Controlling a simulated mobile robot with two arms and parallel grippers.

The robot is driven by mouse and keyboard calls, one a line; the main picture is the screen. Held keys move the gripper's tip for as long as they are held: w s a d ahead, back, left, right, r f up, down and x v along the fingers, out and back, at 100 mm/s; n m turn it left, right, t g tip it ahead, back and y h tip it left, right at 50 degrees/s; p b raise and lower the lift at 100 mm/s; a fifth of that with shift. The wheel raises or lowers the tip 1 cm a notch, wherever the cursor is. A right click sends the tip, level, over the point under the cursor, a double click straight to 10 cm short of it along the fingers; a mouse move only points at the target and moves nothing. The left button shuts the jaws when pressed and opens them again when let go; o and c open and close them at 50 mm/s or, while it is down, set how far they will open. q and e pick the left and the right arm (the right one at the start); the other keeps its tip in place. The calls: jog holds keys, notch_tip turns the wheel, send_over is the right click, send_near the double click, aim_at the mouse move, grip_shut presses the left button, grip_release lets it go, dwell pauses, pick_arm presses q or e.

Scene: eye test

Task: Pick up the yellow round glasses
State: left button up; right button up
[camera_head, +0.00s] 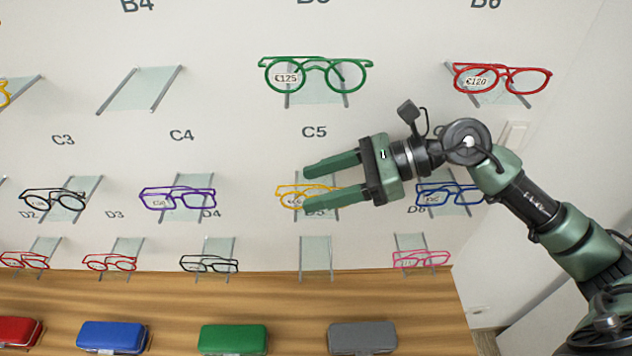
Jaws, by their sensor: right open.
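Yellow glasses (290,187) rest on a small clear shelf below the label C5. Their right part is partly hidden by my gripper's lower finger, and I cannot tell for sure whether the lenses are round. Another yellow pair (4,93) is cut off at the left edge, with a curved rim showing. My right gripper (304,187) is open and empty, its fingers pointing left. The fingers overlap the C5 glasses in the picture, one above and one across them; I cannot tell whether they touch. My left gripper is not in view.
Green glasses (316,72) are above, red glasses (502,78) upper right, purple glasses (178,198) left, and blue glasses (450,195) right, behind my arm. More glasses hang in a lower row. Coloured cases, including a green case (233,339), lie on the wooden surface (300,297).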

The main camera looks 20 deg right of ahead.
jog(key=shift+w+a+f, duration=0.15)
jog(key=shift+a, duration=0.3)
grip_shut()
jog(key=shift+d, duration=0.1)
